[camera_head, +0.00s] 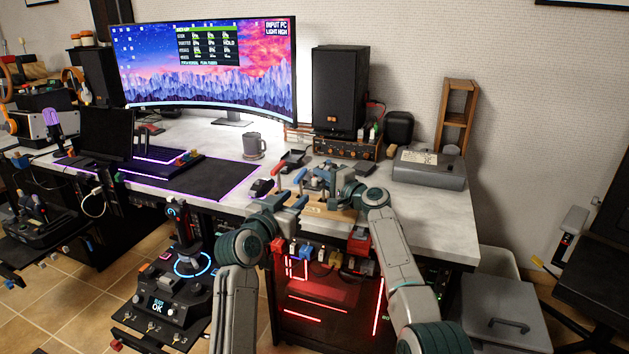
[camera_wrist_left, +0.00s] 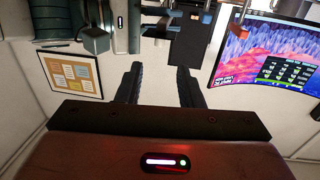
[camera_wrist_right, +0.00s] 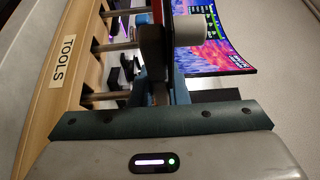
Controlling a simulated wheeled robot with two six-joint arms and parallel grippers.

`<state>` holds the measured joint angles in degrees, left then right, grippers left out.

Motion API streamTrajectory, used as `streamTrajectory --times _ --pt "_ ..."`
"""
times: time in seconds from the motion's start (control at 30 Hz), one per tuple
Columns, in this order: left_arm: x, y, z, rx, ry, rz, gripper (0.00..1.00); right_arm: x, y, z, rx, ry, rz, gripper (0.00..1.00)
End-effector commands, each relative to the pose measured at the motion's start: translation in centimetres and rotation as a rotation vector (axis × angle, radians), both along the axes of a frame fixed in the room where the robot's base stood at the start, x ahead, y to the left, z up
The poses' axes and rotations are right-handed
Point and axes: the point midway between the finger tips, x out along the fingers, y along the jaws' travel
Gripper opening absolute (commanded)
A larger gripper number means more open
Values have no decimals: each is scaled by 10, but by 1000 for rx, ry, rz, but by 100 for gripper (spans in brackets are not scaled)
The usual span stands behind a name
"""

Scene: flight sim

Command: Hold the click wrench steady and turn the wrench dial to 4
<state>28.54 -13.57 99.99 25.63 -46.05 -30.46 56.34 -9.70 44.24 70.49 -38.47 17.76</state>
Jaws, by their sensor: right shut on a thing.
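The tool rack (camera_head: 322,210) is a wooden strip at the front edge of the desk; its TOOLS label shows at the left of the right wrist view (camera_wrist_right: 68,60). My right gripper (camera_wrist_right: 160,85) is shut on a slim dark tool beside the rack, which I take to be the click wrench (camera_wrist_right: 152,45). A pale cylinder (camera_wrist_right: 188,30) shows next to it; I cannot read a dial or any number. My left gripper (camera_wrist_left: 161,85) is open, its two dark fingers apart with nothing between them. In the head view it is left of the rack (camera_head: 285,208).
Several coloured tools crowd around the rack. A mug (camera_head: 254,146), a dark mat (camera_head: 195,180) and a mouse (camera_head: 262,187) lie to the left. A grey case (camera_head: 430,170) stands to the right. The desk top (camera_head: 430,215) right of my right arm is clear.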

Motion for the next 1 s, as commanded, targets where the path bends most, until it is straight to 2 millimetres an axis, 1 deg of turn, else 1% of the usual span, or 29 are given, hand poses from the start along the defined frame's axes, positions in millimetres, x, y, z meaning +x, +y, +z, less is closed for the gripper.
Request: streamTrajectory --times 0.17,0.3,0.5,0.7,1.0 --pt "27 -13 1 0 0 -2 34 0 0 0 1 1 0 0" --pt "52 -25 1 -1 2 -3 34 0 0 0 1 1 0 0" --pt "82 -39 1 -3 1 -3 34 0 0 0 0 1 0 0" --pt "98 -46 0 -4 2 -2 34 0 0 0 0 1 0 0" --pt "102 -48 0 -3 1 -2 34 0 0 -1 0 1 0 0"
